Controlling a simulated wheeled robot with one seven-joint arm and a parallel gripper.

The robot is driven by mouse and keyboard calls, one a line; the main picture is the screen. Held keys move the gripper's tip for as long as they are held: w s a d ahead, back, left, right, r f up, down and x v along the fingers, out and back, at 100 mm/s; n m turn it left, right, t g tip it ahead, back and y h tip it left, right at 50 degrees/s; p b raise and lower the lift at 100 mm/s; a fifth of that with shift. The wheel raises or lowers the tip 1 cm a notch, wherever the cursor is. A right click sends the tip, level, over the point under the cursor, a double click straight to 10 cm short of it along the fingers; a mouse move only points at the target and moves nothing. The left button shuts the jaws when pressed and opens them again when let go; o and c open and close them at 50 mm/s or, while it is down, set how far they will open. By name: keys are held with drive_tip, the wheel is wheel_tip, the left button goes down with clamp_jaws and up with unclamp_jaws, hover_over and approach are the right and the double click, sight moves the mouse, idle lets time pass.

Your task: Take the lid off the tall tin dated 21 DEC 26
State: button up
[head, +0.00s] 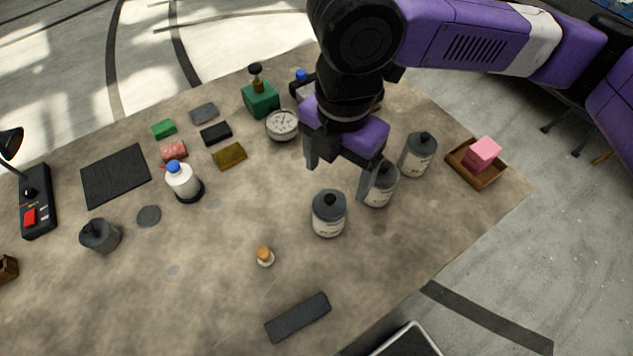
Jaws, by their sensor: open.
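Three tall grey tins with dark knobbed lids stand upright at the right of the table in the head view: a front tin (328,218), a middle tin (378,192) and a back tin (418,160). Each has a pale label with print too small to read, so I cannot tell which is dated 21 DEC 26. All three appear lidded. My gripper (335,178) is open, pointing down, with one finger in front of the middle tin's upper left side. Whether it touches that tin cannot be told. The finger hides part of the middle tin.
A wooden tray (462,172) with a pink block (482,153) is right of the tins. The table's centre front is mostly clear.

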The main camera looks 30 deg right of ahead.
sight(330, 198)
drive_tip(key=shift+w+f, duration=0.15)
drive_tip(key=shift+f, duration=0.45)
drive_tip(key=f, duration=0.2)
drive_tip(key=f+p, duration=0.1)
drive_tip(key=f, duration=0.3)
drive_tip(key=shift+a+f, duration=0.25)
drive_tip(key=shift+a, duration=0.1)
drive_tip(key=shift+c, duration=0.5)
drive_tip(key=c, duration=1.3)
